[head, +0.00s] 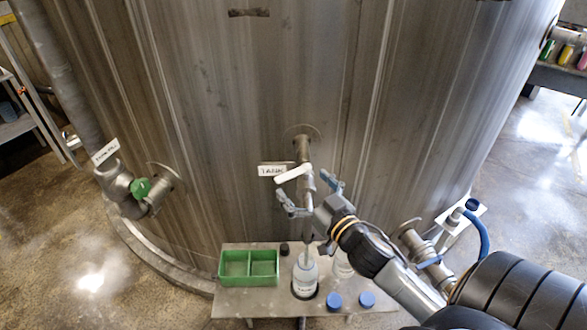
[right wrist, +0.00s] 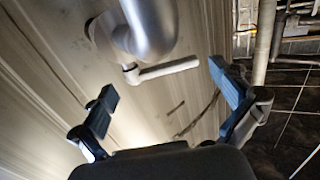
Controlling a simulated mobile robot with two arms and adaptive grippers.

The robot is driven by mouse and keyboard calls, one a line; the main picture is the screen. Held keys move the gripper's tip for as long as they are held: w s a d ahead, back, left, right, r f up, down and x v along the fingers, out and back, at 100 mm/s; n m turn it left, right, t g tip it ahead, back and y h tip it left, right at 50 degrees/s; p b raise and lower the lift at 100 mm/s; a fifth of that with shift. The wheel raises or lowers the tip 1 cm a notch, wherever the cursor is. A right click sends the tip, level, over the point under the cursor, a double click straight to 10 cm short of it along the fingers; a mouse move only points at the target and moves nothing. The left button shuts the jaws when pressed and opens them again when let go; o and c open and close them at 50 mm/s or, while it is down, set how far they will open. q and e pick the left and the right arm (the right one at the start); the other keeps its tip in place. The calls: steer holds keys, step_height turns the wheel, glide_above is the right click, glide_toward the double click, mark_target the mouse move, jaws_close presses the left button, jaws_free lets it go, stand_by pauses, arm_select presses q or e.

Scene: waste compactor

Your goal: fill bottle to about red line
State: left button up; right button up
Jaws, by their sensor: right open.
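A clear bottle with a label (head: 305,283) stands upright on the small shelf, below the spout of the tank tap (head: 303,150). I cannot make out a red line or a liquid level on it. The tap has a white lever handle (head: 294,173), just above and to the left of my right gripper (head: 305,185). My right gripper is open, with nothing between its fingers. In the right wrist view the lever (right wrist: 167,71) lies ahead of the open fingers (right wrist: 161,84), apart from them. My left gripper is out of view.
The shelf (head: 232,301) also holds a green divided box (head: 248,281), a dark cap (head: 284,249), two blue caps (head: 333,301) and a second bottle (head: 342,265), partly hidden by my right arm. A green-handled valve (head: 140,188) is at left. The tank wall is close behind.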

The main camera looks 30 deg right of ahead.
mark_target(293, 172)
steer(key=shift+w+p, duration=0.45)
steer(key=shift+w, duration=1.6)
steer(key=shift+c, duration=0.4)
